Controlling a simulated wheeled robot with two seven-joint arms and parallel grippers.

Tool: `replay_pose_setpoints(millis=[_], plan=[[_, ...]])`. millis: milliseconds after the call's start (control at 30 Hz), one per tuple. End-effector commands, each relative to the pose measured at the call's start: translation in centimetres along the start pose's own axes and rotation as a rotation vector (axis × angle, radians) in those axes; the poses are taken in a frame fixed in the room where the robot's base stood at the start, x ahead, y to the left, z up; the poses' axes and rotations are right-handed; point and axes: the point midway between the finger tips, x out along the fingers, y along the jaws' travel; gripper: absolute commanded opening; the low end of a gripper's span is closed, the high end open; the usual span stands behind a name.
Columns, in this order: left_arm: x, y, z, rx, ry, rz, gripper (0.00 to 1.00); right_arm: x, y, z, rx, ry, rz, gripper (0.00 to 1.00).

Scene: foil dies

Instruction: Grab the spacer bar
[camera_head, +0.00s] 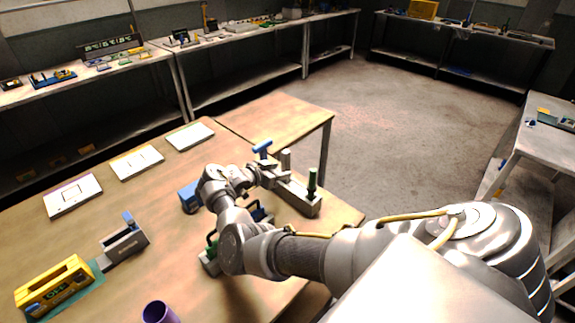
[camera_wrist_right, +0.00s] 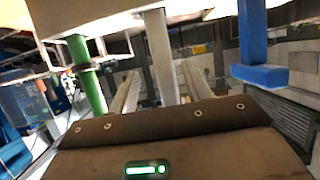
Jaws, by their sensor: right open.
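A grey rack block (camera_head: 299,198) stands near the right edge of the wooden table. Three pieces stand upright in it: a blue-topped T-shaped piece (camera_head: 262,147), a plain grey bar (camera_head: 286,158) and a green-handled piece (camera_head: 312,179). The grey bar looks like the spacer bar, though no label shows. My right gripper (camera_head: 266,175) is at the rack, close to the grey bar. In the right wrist view its open fingers (camera_wrist_right: 160,90) lie either side of the grey bar (camera_wrist_right: 160,55), with green (camera_wrist_right: 88,75) to the left and blue (camera_wrist_right: 253,45) to the right. Contact is unclear.
A blue block (camera_head: 189,196) and a green-and-dark item (camera_head: 209,258) lie partly behind my right arm. A grey holder (camera_head: 125,240), a yellow box (camera_head: 52,287) and a purple cup (camera_head: 159,313) stand at left and front. White plates (camera_head: 137,162) lie along the far side.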

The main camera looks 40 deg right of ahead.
Motion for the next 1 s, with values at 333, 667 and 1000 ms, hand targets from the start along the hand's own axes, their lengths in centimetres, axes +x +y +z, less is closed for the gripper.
replay_pose_setpoints(millis=[333,667,1000], plan=[[1.9,0.0,0.6,0.000,-0.006,0.000,0.36,3.3,-0.3,0.5,0.000,0.001,-0.003,0.49],[2.2,-0.1,0.3,0.000,-0.001,-0.001,0.36,4.5,-0.6,0.3,-0.004,0.000,-0.011,0.49],[2.2,0.0,0.5,0.000,-0.004,-0.001,0.36,4.5,-0.6,0.3,-0.003,0.000,-0.010,0.09]])
